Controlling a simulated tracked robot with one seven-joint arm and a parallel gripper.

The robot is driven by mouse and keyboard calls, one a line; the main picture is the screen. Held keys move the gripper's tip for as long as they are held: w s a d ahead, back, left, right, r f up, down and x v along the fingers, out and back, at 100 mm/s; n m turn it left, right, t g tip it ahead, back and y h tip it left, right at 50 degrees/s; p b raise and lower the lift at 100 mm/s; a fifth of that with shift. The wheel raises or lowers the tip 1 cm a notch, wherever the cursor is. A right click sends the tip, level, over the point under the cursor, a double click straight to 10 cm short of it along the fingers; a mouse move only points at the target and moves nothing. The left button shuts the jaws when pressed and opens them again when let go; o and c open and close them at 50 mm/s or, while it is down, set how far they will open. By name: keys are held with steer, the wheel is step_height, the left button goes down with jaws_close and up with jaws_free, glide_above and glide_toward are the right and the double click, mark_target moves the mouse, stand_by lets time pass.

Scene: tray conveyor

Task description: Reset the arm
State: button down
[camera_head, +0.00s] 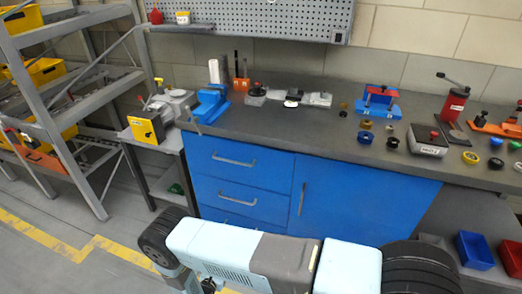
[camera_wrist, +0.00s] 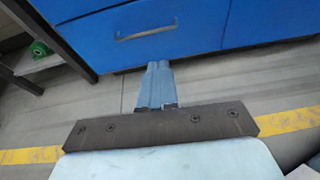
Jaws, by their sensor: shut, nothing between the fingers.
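My gripper (camera_wrist: 158,70) shows in the wrist view, its two blue-grey fingers together and nothing between them. It hangs above the grey floor, in front of the blue cabinet (camera_wrist: 170,35), and appears clear of it. In the camera on my body, my pale blue and grey arm (camera_head: 240,250) lies low across the front, below the workbench. I cannot make out my fingertips in that view.
The dark workbench top (camera_head: 300,128) holds a blue vise (camera_head: 210,102), a red press (camera_head: 453,103) and several small parts. A metal rack (camera_head: 50,110) stands at left. Red and blue bins (camera_head: 475,250) sit at lower right. The floor (camera_head: 90,225) at left is clear.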

steer(key=w+d+r+m+g+h, duration=0.25)
steer(key=w+r+m, duration=0.35)
steer(key=r, duration=0.8)
steer(key=w+d+r+m+g+h, duration=0.1)
steer(key=w+r+m+g+h, duration=0.15)
steer(key=w+r, duration=0.8)
steer(key=d+r+m+g+y, duration=0.1)
steer(key=d+r+m+g, duration=0.45)
steer(key=r, duration=0.85)
steer(key=d+r+m, duration=0.3)
steer(key=d+r, duration=0.5)
steer(key=r, duration=0.5)
steer(key=s+d+r+m+g+y, duration=0.1)
steer(key=s+d+r+m+y, duration=0.1)
steer(key=s+d+r+m, duration=0.5)
steer(key=s+d+r+m+g+y, duration=0.1)
steer(key=s+d+r+y, duration=0.25)
steer(key=d+r, duration=0.75)
steer(key=s+d+r+m+t+y, duration=0.1)
steer(key=s+r, duration=0.4)
steer(key=s, duration=0.5)
steer(key=s+d+r+m+t+y, duration=0.2)
steer(key=s+d+r+m+t, duration=0.1)
steer(key=s, duration=0.7)
step_height(320, 180, up, 2)
steer(key=d+m, duration=0.1)
steer(key=m, duration=0.1)
steer(key=shift+d+r+m, duration=0.15)
steer(key=shift+d+m, duration=0.1)
steer(key=shift+m, duration=0.05)
